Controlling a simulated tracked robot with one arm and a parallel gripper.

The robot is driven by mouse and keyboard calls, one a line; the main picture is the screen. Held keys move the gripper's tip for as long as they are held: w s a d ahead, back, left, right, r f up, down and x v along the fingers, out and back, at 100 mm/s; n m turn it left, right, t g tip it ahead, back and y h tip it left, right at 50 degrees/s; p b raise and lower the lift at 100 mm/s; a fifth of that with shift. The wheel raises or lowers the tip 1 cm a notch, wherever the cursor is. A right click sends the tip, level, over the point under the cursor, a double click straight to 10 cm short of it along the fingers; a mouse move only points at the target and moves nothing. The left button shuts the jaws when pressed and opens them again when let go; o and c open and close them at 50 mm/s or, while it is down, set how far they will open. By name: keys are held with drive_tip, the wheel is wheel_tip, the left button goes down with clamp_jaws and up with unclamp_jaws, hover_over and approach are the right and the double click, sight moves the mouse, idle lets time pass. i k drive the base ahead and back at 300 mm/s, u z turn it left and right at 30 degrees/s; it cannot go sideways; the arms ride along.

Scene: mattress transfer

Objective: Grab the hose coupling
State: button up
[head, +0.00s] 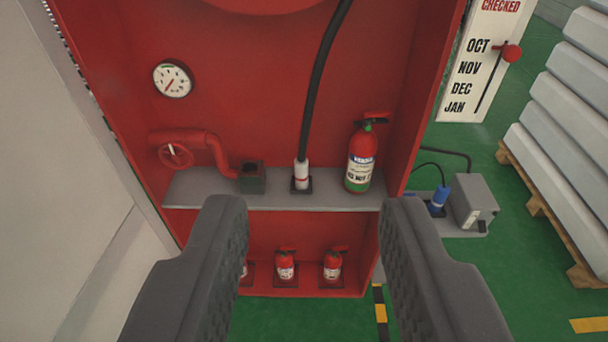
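Nothing is between the fingertips.
A fire extinguisher (361,158) stands right of the coupling. A dark socket block (252,178) and red valve pipe (205,148) are left. Small extinguishers (286,266) stand below. A grey box (474,203) and stacked mattresses (570,110) are at right. A pale wall (75,150) is close at left.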

sight(301, 169)
drive_tip(key=u, duration=0.1)
drive_tip(key=i, duration=1)
drive_tip(key=z, duration=0.1)
